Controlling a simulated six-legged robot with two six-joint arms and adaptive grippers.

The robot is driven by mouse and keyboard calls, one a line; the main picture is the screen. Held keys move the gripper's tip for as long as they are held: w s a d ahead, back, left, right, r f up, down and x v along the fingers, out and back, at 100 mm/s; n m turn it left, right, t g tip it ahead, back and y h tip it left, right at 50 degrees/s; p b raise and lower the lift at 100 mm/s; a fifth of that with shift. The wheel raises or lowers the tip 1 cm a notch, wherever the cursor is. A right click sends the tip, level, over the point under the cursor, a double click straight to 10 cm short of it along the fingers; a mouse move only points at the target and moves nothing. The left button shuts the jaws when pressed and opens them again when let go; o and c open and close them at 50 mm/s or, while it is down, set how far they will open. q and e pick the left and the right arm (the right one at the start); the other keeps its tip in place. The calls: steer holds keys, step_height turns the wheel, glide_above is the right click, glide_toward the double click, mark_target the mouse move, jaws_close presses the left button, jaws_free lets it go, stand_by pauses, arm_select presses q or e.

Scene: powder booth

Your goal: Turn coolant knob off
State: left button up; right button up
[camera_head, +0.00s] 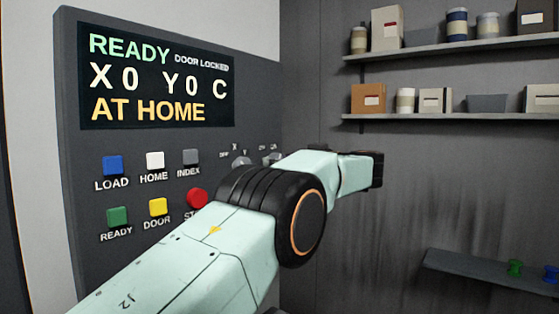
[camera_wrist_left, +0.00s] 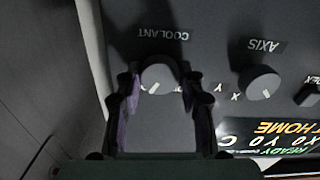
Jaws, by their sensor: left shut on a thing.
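The coolant knob (camera_wrist_left: 158,75) is a round grey knob with a white pointer mark, under the upside-down COOLANT label (camera_wrist_left: 163,33) in the left wrist view. My left gripper (camera_wrist_left: 160,74) has one finger on each side of it and is shut on it. The pointer mark lies toward the lower side of the knob in that view. In the head view my left arm crosses the lower right of the control panel (camera_head: 68,130) and hides the gripper's hold. My right gripper is in neither view.
The AXIS knob (camera_wrist_left: 258,82) is beside the coolant knob. The panel has a lit display (camera_head: 155,78) reading READY, DOOR LOCKED and AT HOME, and several buttons, including a red one (camera_head: 197,199). Shelves (camera_head: 450,45) with boxes and jars line the wall at right.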

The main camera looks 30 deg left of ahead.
arm_select(q)
steer(key=shift+f+n, duration=0.2)
steer(key=shift+n, duration=6)
steer(key=o, duration=1.2)
steer(key=shift+r, duration=0.1)
steer(key=shift+d, duration=0.1)
steer(key=d, duration=0.8)
steer(key=s+d, duration=0.1)
steer(key=d, duration=0.2)
steer(key=shift+d, duration=0.4)
